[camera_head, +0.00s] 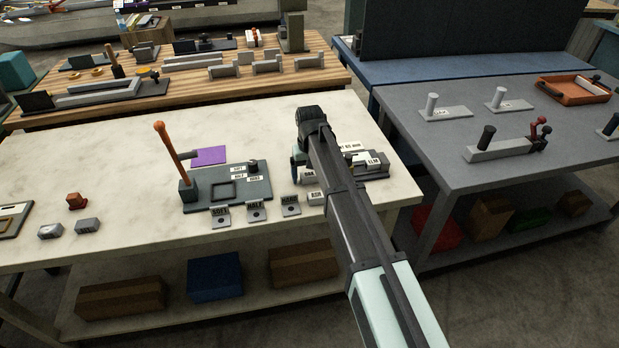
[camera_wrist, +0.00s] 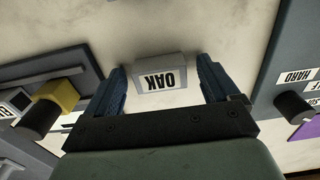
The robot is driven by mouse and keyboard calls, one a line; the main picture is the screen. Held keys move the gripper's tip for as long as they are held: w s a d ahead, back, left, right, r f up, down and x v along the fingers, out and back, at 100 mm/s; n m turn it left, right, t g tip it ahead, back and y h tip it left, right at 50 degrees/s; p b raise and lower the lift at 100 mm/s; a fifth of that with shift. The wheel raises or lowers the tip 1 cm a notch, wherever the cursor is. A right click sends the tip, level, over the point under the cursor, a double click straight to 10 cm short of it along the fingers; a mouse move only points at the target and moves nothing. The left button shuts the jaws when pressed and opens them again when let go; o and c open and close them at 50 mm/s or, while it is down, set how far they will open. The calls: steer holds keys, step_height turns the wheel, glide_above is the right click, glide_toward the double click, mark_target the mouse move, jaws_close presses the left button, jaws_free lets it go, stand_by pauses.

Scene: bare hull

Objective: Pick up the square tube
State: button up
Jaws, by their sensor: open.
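My gripper (camera_wrist: 162,68) is open in the wrist view, with its two dark blue fingers apart and nothing held. A small grey block labelled OAK (camera_wrist: 160,73) lies on the pale tabletop in the space framed by the fingers; I see no contact. No piece is clearly recognisable as the square tube. Two small grey pieces (camera_head: 87,226) lie at the left of the pale table in the head view, but their shape is too small to tell. In the head view my arm hides most of the gripper and the spot beneath it.
A grey-blue board (camera_head: 227,190) with an orange-handled lever stands mid-table beside a purple sheet (camera_head: 209,155). Several labelled grey blocks (camera_head: 256,211) line its front. Another fixture (camera_head: 368,168) is right of my arm. The pale table (camera_head: 120,180) has free room at left.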

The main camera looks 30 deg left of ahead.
steer(key=c, duration=1.1)
steer(key=shift+c, duration=0.2)
